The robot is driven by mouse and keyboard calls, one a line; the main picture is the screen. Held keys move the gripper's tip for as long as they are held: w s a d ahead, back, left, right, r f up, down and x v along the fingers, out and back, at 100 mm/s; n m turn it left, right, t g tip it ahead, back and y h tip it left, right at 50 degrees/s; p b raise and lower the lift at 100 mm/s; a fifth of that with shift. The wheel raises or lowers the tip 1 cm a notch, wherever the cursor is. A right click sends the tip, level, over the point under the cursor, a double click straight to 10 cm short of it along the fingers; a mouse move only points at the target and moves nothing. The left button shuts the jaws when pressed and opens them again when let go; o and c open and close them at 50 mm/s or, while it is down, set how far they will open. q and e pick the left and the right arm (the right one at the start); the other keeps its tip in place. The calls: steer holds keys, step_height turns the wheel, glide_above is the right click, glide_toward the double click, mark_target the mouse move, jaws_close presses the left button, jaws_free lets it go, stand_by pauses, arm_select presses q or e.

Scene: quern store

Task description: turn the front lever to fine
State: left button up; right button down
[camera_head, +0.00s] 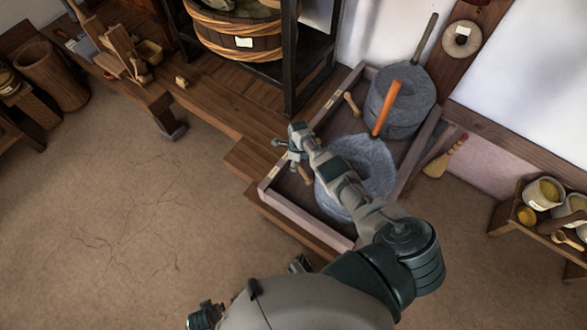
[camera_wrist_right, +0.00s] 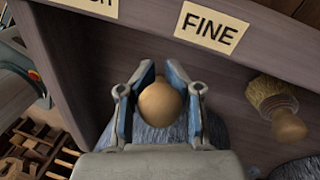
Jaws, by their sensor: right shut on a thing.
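My right gripper (camera_head: 292,152) is over the left wall of the quern trough (camera_head: 268,192). In the right wrist view, its two fingers (camera_wrist_right: 160,100) are shut on the round wooden knob (camera_wrist_right: 160,104) of the front lever. The rest of the lever (camera_head: 304,175) is mostly hidden by the gripper. A label reading FINE (camera_wrist_right: 213,28) is on the trough's wood, up and right of the knob. A second label (camera_wrist_right: 98,5) is cut off at the top left. The front quern stone (camera_head: 375,160) is partly behind my arm. My left gripper is not in view.
A black rack (camera_head: 290,60) stands close to the trough's left. A brush-like thing (camera_wrist_right: 272,97) lies right of the knob.

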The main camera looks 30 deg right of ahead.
steer(key=shift+w+d+r+m, duration=0.35)
steer(key=shift+w+m, duration=0.05)
steer(key=shift+w, duration=0.15)
steer(key=shift+d, duration=0.1)
steer(key=c, duration=1.1)
jaws_free()
steer(key=shift+o, duration=0.6)
steer(key=shift+s+f, duration=0.2)
step_height(320, 180, up, 12)
steer(key=w+d, duration=0.1)
steer(key=d, duration=0.1)
steer(key=shift+w+f, duration=0.15)
